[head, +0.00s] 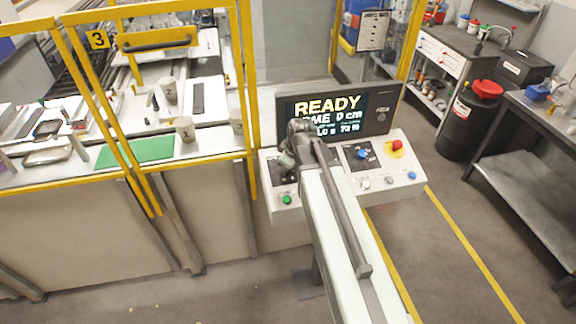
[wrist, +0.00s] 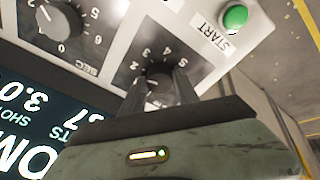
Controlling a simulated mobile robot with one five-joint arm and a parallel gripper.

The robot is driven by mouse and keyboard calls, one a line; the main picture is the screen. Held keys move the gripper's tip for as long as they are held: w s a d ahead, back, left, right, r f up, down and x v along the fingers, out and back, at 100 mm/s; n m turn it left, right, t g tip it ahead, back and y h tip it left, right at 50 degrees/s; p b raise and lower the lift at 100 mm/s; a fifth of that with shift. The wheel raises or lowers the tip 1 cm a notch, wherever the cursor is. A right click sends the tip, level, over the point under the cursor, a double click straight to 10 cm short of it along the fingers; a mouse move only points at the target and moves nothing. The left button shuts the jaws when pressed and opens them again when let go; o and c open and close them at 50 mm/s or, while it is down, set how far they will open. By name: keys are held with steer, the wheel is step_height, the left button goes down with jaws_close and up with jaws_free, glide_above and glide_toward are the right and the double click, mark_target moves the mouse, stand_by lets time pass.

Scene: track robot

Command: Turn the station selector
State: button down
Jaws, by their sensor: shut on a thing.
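The station selector (wrist: 157,70) is a dark round knob on a black numbered plate, in the middle of the wrist view. Digits 3, 4 and 5 show beside it. My gripper (wrist: 160,84) is shut on this knob, with one dark finger on each side. The fingers hide part of the knob and its plate. In the head view my gripper (head: 289,160) is over the left part of the white console (head: 400,189), and it and the arm cover the selector there.
A green START button (wrist: 236,16) is close to the selector. A second dial marked SEC (wrist: 60,22) is on the other side. The screen (head: 380,112) behind the console reads READY. A red button (head: 397,146) is at its right. Yellow guard frames (head: 245,90) stand left.

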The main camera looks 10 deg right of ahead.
steer(key=m, duration=0.4)
steer(key=shift+a+m+h, duration=0.15)
steer(key=shift+m+h, duration=0.25)
steer(key=m, duration=0.3)
steer(key=shift+a+m+h, duration=0.1)
steer(key=shift+m+h, duration=0.2)
steer(key=shift+m, duration=0.1)
steer(key=m, duration=0.4)
steer(key=shift+h, duration=0.3)
steer(key=shift+a+m+g, duration=0.1)
steer(key=shift+m+g, duration=0.2)
steer(key=shift+m, duration=1.8)
steer(key=c, duration=0.9)
jaws_free()
steer(key=shift+r+p, duration=0.15)
steer(key=shift+p, duration=0.15)
